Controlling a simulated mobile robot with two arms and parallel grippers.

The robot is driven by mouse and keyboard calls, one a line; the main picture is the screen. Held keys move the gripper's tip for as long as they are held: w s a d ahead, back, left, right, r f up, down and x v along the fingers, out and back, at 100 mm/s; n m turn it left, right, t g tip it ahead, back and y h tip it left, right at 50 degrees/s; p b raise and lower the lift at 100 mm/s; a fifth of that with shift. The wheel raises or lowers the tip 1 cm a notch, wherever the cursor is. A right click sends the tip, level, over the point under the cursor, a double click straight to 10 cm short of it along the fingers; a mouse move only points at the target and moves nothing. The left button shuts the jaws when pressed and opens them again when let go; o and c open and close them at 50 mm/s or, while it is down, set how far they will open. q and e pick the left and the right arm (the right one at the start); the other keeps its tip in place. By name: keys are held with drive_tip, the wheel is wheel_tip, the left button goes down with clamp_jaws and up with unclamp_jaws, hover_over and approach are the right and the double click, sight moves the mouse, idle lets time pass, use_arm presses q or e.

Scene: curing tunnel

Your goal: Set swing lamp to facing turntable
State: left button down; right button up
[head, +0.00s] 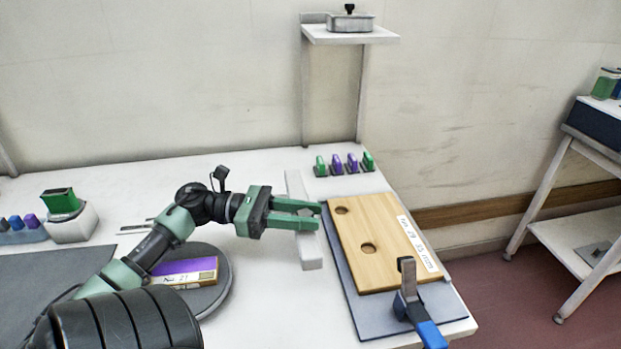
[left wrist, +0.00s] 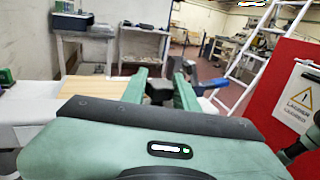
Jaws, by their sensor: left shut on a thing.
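My left gripper (head: 318,216) reaches over the middle of the table, its fingers pointing right. It is shut on a small dark piece (left wrist: 158,88), which shows between the fingers in the left wrist view. A white bar (head: 311,253) runs behind and below the fingers. I cannot tell whether the bar or the dark piece belongs to the swing lamp. The round grey turntable (head: 218,292) lies left of the gripper, partly hidden by my arm. A purple-topped box (head: 185,270) sits on it. My right gripper is not in view.
A wooden board (head: 377,225) with two holes lies on a grey mat (head: 362,316). A blue-handled clamp (head: 430,332) stands at its front. Several green and purple pieces (head: 337,165) stand behind. A shelf (head: 345,35) rises at the back. A red panel (left wrist: 285,85) is at right in the wrist view.

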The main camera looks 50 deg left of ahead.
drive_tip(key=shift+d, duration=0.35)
use_arm(q)
drive_tip(key=c, duration=1.1)
unclamp_jaws()
wheel_tip(320, 180, up, 20)
drive_tip(key=shift+r+b, duration=0.1)
drive_tip(key=shift+b, duration=0.25)
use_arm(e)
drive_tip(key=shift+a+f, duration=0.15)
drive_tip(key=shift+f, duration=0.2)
